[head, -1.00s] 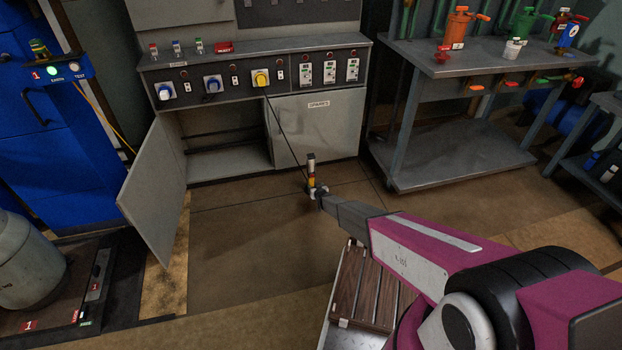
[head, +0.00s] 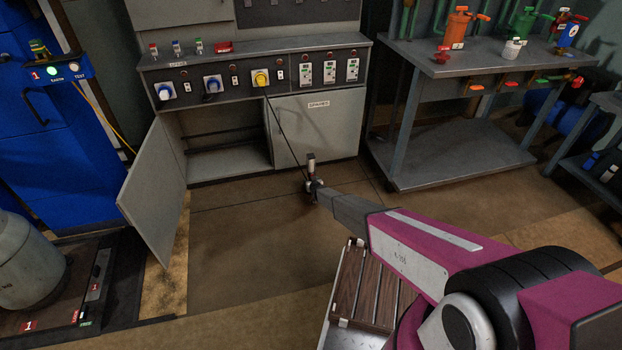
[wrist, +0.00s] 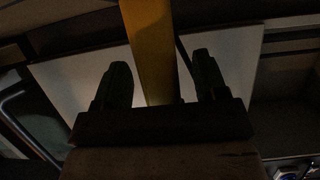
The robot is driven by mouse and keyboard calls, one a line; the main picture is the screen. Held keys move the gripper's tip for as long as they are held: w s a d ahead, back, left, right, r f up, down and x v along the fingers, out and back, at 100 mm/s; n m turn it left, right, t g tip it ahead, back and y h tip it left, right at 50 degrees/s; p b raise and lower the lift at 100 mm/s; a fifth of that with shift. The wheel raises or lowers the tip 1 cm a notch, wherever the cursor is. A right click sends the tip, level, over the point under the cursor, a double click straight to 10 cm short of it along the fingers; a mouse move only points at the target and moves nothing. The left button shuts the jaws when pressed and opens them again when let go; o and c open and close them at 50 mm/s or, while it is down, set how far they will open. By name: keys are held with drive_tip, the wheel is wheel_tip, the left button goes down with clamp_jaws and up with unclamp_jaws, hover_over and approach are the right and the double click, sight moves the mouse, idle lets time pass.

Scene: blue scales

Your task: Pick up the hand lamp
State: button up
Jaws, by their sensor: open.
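The hand lamp stands upright in front of the cabinet, at the far end of my arm; its pale top (head: 311,161) shows in the head view. A dark cable runs from it up to the yellow plug (head: 261,78). In the wrist view its yellow handle (wrist: 148,45) rises between the fingers of my gripper (wrist: 160,65). My gripper also shows in the head view (head: 314,186) and hides the lamp's lower part. It is open, with a finger on either side of the handle.
The grey cabinet (head: 318,125) stands behind the lamp, with its left door (head: 153,185) swung open. A metal workbench (head: 470,58) is at the right. A blue cabinet (head: 40,130) is at the left. Floor (head: 240,230) left of the lamp is clear.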

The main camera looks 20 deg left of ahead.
clamp_jaws()
